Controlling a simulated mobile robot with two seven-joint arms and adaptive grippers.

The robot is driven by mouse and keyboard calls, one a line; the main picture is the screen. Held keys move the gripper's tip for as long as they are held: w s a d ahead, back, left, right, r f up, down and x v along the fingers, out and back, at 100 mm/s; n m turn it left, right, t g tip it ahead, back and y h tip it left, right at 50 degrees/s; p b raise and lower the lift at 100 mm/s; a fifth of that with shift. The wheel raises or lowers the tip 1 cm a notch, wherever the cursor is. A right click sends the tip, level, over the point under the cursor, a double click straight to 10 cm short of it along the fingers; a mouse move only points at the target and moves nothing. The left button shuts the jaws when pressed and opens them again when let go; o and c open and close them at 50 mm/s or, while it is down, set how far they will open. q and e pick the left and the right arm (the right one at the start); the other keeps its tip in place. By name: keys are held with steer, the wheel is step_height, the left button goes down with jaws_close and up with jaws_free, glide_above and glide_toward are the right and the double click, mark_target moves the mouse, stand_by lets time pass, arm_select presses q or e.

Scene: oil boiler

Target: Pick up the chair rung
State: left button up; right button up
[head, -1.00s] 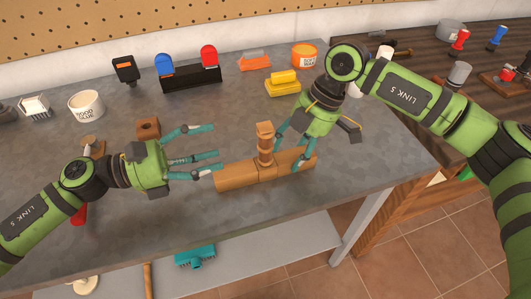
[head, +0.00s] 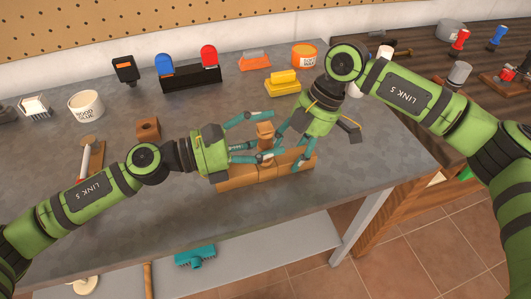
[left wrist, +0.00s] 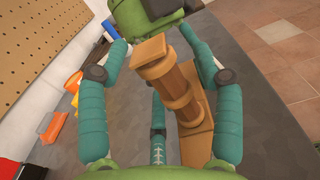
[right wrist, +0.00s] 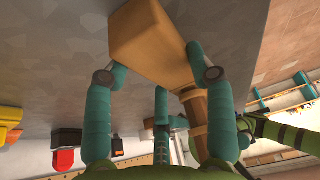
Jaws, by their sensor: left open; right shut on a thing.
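The chair rung (head: 265,131), a turned brown wooden piece with a square top, stands upright at the middle of a long wooden block (head: 236,177) on the grey workbench. My left gripper (head: 270,138) is open, with its fingers on both sides of the rung. In the left wrist view the rung (left wrist: 172,80) lies between the spread fingers, and I see no clear grip. My right gripper (head: 290,155) is shut on the right part of the block. The right wrist view shows the block (right wrist: 150,38) between its fingertips, with the rung (right wrist: 196,110) beside them.
A small block with a hole (head: 148,128) and a white tub (head: 86,105) are at the left. A black holder (head: 190,78), a yellow item (head: 283,88) and an orange tub (head: 304,55) stand at the back. The bench front edge is close to the block.

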steer(key=shift+f, duration=0.15)
arm_select(q)
steer(key=c, duration=1.3)
step_height(320, 180, up, 10)
steer(key=shift+f, duration=0.1)
arm_select(e)
steer(key=o, duration=1.4)
